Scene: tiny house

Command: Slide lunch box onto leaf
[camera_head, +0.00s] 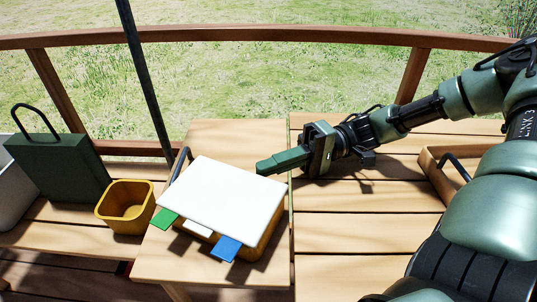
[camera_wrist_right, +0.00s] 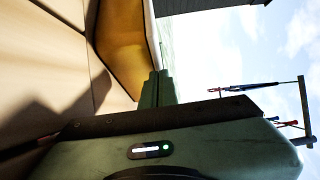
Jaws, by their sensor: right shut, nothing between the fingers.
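The lunch box (camera_head: 222,196) has a white top and yellow-orange sides, with a dark handle at its left. Green, white and blue tabs stick out at its front edge. It sits on a smooth wooden panel (camera_head: 195,132), apparently the leaf, left of the seam with the slatted tabletop (camera_head: 365,228). My right gripper (camera_head: 264,167) is shut and empty, its fingertips at the box's far right edge. In the right wrist view, the fingertips (camera_wrist_right: 157,78) are close beside the box's yellow side (camera_wrist_right: 124,45); I cannot tell if they touch. My left gripper is out of view.
A yellow cup (camera_head: 127,205) and a dark green case (camera_head: 58,168) stand on the left surface. A wooden tray (camera_head: 436,177) lies at right, partly behind my right arm. A wooden railing (camera_head: 250,35) and dark pole (camera_head: 148,80) stand behind. The tabletop's front middle is clear.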

